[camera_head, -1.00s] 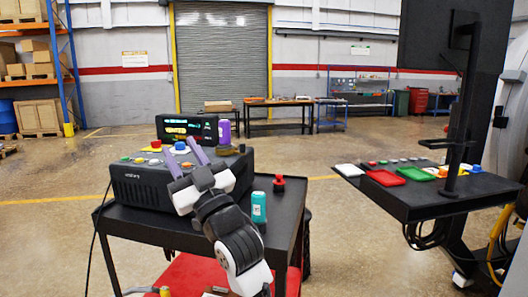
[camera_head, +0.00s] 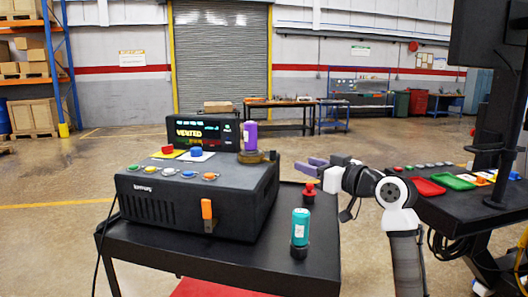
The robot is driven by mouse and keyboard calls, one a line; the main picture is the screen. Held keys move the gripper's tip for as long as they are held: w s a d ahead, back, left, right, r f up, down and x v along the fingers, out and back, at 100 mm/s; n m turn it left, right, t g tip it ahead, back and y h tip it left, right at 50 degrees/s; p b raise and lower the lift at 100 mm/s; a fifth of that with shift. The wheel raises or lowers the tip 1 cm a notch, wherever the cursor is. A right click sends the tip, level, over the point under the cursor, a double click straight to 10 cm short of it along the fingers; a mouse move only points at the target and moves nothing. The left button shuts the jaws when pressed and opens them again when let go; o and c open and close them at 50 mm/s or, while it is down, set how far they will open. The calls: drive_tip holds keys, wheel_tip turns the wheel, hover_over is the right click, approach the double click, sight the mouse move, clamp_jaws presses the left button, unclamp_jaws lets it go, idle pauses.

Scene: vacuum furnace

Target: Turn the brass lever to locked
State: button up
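A dark furnace box (camera_head: 150,212) stands on a black cart, with a lit display (camera_head: 188,133) at its back that seems to read "VENTED". A round brownish, brass-like fitting (camera_head: 258,157) with a stub pointing right sits at its back right top, under or around a purple canister (camera_head: 250,137). I cannot tell whether this is the brass lever. An orange handle (camera_head: 207,212) hangs upright on the box's front face. My gripper (camera_head: 303,165) is right of the box, pointing left, its two purple fingers apart and empty, touching nothing visible.
Red and blue buttons and several small coloured ones are on the box. A side table with red (camera_head: 427,187) and green trays is at right.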

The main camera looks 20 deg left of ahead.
sight(275, 154)
drive_tip(key=p+x, duration=0.4)
drive_tip(key=x, duration=0.9)
drive_tip(key=shift+w+a+p, duration=0.2)
drive_tip(key=shift+a+p, duration=0.1)
drive_tip(key=shift+p, duration=0.05)
clamp_jaws()
